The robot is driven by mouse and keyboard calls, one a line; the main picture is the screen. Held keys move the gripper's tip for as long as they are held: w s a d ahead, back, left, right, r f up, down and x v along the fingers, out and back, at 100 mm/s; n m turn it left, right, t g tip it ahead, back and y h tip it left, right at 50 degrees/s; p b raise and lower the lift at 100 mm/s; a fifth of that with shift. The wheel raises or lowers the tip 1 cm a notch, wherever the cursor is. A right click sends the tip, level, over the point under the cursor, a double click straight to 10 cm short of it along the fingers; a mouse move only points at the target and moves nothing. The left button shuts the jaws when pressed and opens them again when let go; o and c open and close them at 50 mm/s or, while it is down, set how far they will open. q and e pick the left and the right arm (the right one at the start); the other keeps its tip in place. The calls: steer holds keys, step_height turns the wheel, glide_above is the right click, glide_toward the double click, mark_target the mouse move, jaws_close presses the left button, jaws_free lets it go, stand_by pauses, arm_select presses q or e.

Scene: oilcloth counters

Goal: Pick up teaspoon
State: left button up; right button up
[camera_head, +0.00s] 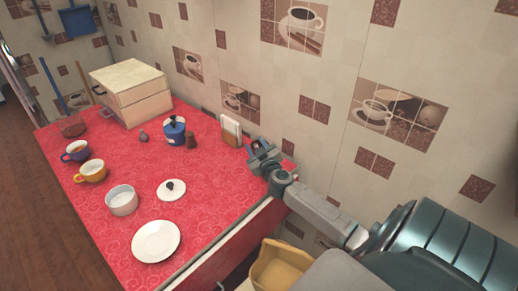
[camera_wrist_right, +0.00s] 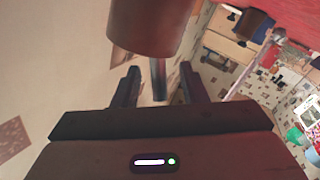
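My right gripper (camera_head: 262,150) is over the far right part of the red counter, close to the tiled wall and just right of the napkin holder. In the right wrist view its two fingers (camera_wrist_right: 158,88) stand apart, so it is open. A narrow dark upright bar (camera_wrist_right: 158,80) shows between them; I cannot tell whether it is a teaspoon handle. A brown rounded vessel (camera_wrist_right: 150,28) hangs into the top of that view, just beyond the fingertips. I cannot make out a teaspoon for certain in either view. My left gripper is not in view.
The wall is close behind the gripper.

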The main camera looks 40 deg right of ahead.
jaws_close()
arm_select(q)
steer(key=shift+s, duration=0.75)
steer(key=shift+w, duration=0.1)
